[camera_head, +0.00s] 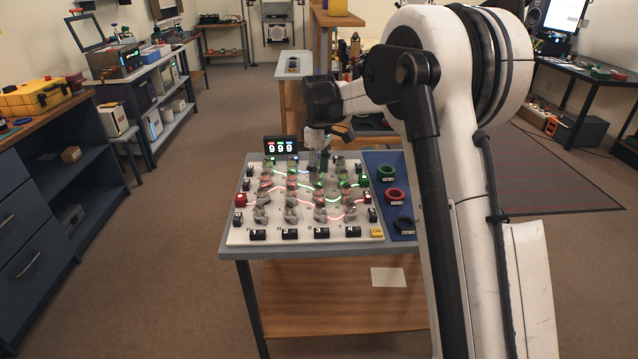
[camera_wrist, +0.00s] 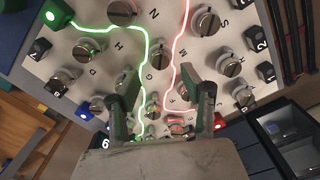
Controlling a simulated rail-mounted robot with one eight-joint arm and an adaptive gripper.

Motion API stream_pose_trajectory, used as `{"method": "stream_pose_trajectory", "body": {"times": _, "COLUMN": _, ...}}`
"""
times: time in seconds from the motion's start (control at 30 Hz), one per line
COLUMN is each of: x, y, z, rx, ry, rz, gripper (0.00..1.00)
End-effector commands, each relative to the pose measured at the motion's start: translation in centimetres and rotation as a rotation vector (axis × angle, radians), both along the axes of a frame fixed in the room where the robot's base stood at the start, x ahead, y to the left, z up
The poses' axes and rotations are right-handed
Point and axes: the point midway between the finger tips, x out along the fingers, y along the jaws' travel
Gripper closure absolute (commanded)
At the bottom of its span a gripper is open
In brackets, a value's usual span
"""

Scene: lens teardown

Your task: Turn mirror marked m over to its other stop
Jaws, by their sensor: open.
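The white mirror board (camera_head: 243,232) lies on the table, with rows of round mirror knobs and black printed letters. Several knobs show in the wrist view, among them one at the upper right (camera_wrist: 205,24). My gripper (camera_head: 317,168) is over the far middle part of the board. In the wrist view my gripper (camera_wrist: 163,103) is open, fingers pointing down among the knobs. A small knob (camera_wrist: 152,111) shows between the fingers, and I see nothing gripped. The palm hides the board beneath it.
Green and red light lines run between the knobs. A display reading 999 (camera_head: 281,145) stands at the board's far left edge. Green (camera_head: 386,173), red (camera_head: 396,196) and black (camera_head: 404,224) rings lie on the blue mat to the right. Neighbouring knobs stand close together.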

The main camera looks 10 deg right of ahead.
Motion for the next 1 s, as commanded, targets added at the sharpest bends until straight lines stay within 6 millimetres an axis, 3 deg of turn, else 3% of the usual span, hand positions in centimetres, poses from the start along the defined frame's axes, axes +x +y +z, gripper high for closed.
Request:
{"method": "stream_pose_trajectory", "body": {"times": 0.1, "x": 0.0, "y": 0.0, "z": 2.5, "rx": 0.0, "ry": 0.0, "rz": 0.0, "gripper": 0.58}}
{"method": "stream_pose_trajectory", "body": {"times": 0.33, "x": 0.0, "y": 0.0, "z": 5.6, "rx": 0.0, "ry": 0.0, "rz": 0.0, "gripper": 0.58}}
{"method": "stream_pose_trajectory", "body": {"times": 0.83, "x": -0.1, "y": 0.0, "z": 6.6, "rx": 0.0, "ry": -0.001, "rz": -0.001, "gripper": 0.58}}
{"method": "stream_pose_trajectory", "body": {"times": 1.0, "x": -1.5, "y": 0.0, "z": 7.9, "rx": 0.0, "ry": -0.023, "rz": -0.031, "gripper": 0.58}}
